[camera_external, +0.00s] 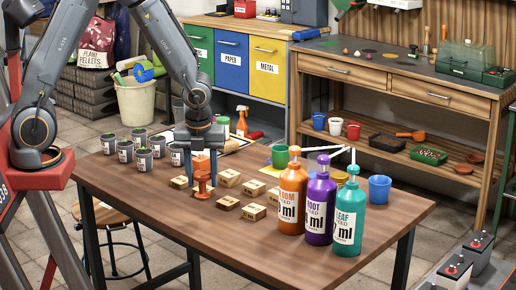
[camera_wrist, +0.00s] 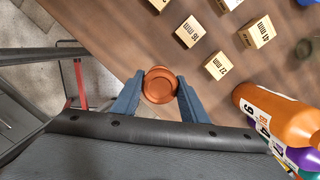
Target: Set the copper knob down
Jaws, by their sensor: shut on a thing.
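The copper knob (camera_external: 202,178) is a reddish-copper turned piece. In the external view it is upright between the fingers of my gripper (camera_external: 202,162), over the table (camera_external: 150,205) near its front left part. In the wrist view the knob (camera_wrist: 159,84) shows from above as a round copper disc. The blue-grey fingers of my gripper (camera_wrist: 158,95) touch it on both sides, shut on it. I cannot tell whether the knob's lower end touches the tabletop.
Several small labelled wooden blocks (camera_external: 228,202) lie close behind and right of the knob. Orange (camera_external: 292,205), purple (camera_external: 320,210) and teal (camera_external: 348,225) pump bottles stand to the right. Several grey pots (camera_external: 145,161) stand at the left. The table's front left is clear.

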